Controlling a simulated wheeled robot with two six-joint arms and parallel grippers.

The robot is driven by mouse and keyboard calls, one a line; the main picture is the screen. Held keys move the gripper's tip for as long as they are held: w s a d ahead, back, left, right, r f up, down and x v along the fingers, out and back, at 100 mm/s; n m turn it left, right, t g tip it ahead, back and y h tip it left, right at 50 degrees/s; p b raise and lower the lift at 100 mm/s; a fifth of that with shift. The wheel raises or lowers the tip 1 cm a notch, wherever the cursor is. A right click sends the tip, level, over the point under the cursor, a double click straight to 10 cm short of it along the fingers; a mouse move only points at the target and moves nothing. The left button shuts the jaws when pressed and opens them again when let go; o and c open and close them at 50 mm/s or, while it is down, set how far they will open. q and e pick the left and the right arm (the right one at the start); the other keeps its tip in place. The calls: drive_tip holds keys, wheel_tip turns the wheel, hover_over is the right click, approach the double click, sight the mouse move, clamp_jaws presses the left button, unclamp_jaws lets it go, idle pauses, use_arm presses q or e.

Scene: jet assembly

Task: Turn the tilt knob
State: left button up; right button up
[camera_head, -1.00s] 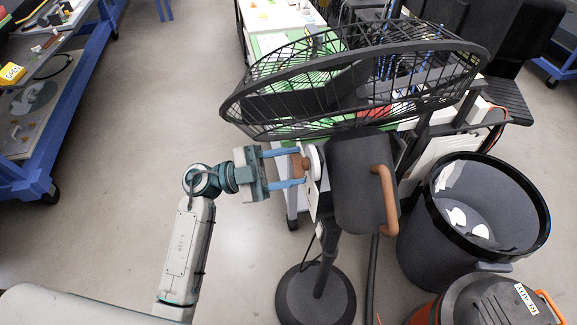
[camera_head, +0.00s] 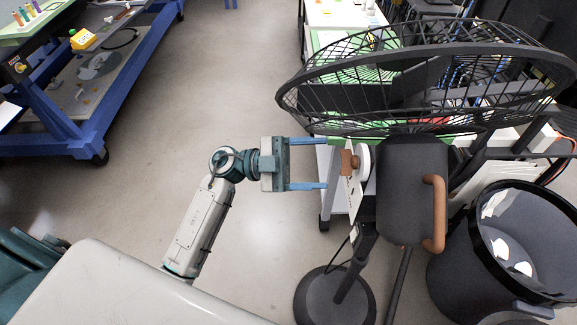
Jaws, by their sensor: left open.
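A black fan stands at the right of the head view, with a wire cage (camera_head: 320,98) tilted upward and a dark motor housing (camera_head: 405,190). On the housing's left side is a brown tilt knob (camera_head: 349,161), next to a white disc (camera_head: 363,160) and a white plate (camera_head: 354,190). My left gripper (camera_head: 326,163) is open and empty. Its two blue fingers point right, one above and one below the knob's height, with their tips just short of the knob. My right gripper is not in view.
A brown curved handle (camera_head: 436,213) sits on the housing's right. The fan's round base (camera_head: 334,297) is on the floor. A dark bin (camera_head: 470,250) stands at the right. A blue-framed workbench (camera_head: 75,140) is at the upper left. The floor between is clear.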

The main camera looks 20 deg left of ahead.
use_arm(q)
drive_tip(key=b+v, duration=0.2)
drive_tip(key=v, duration=0.4)
drive_tip(key=shift+a, duration=0.15)
